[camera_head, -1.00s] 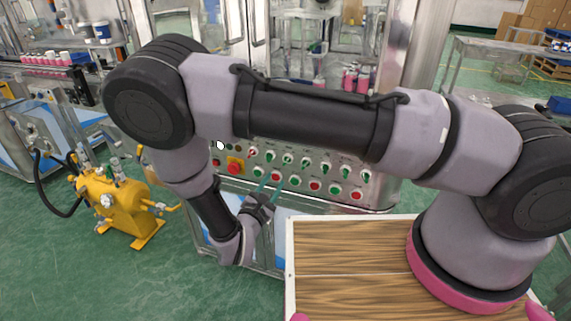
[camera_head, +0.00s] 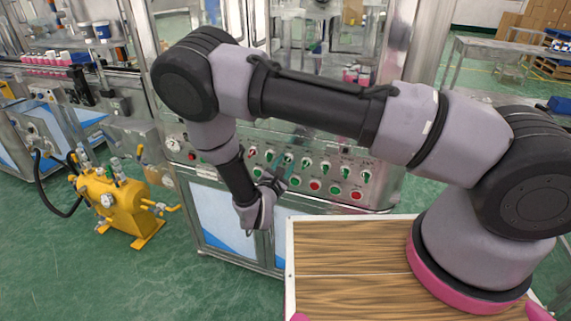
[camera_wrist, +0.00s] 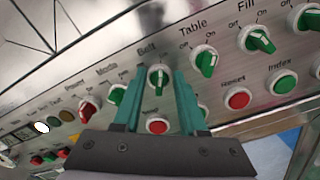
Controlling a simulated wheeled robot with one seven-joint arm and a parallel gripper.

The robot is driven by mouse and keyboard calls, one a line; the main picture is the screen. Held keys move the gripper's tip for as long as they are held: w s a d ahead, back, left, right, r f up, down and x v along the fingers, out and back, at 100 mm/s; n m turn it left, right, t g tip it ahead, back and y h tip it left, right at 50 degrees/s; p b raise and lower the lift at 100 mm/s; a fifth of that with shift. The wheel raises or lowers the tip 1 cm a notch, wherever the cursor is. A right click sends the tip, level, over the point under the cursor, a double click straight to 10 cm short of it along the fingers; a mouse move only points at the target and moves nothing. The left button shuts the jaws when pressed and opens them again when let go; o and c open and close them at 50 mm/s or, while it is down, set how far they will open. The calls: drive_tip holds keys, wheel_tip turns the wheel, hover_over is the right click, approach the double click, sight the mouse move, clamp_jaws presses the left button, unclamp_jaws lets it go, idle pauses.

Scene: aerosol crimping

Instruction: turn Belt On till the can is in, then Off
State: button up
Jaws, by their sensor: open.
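The Belt knob (camera_wrist: 158,78) is a green selector with a white ring, set in the metal control panel (camera_head: 230,150) under its "Belt" label. Its handle stands roughly upright in the wrist view, and which mark it points to cannot be told. My gripper (camera_wrist: 160,75) has two teal fingers, open, one on each side of this knob. Whether they touch it cannot be told. In the head view my gripper (camera_head: 284,170) is at the panel's front. Pink cans (camera_head: 356,76) stand inside the machine, partly hidden by my arm.
The Table knob (camera_wrist: 205,60) and Fill knob (camera_wrist: 258,39) sit to the right, the Mode knob (camera_wrist: 118,93) to the left. A red button (camera_wrist: 157,126) lies just below, between my fingers. A yellow tank (camera_head: 118,208) stands at left on green floor.

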clamp_jaws()
drive_tip(key=shift+n, duration=0.3)
drive_tip(key=n, duration=0.5)
drive_tip(key=shift+a, duration=0.25)
drive_tip(key=n, duration=0.6)
drive_tip(key=shift+w+a, duration=0.15)
drive_tip(key=shift+n, duration=0.3)
unclamp_jaws()
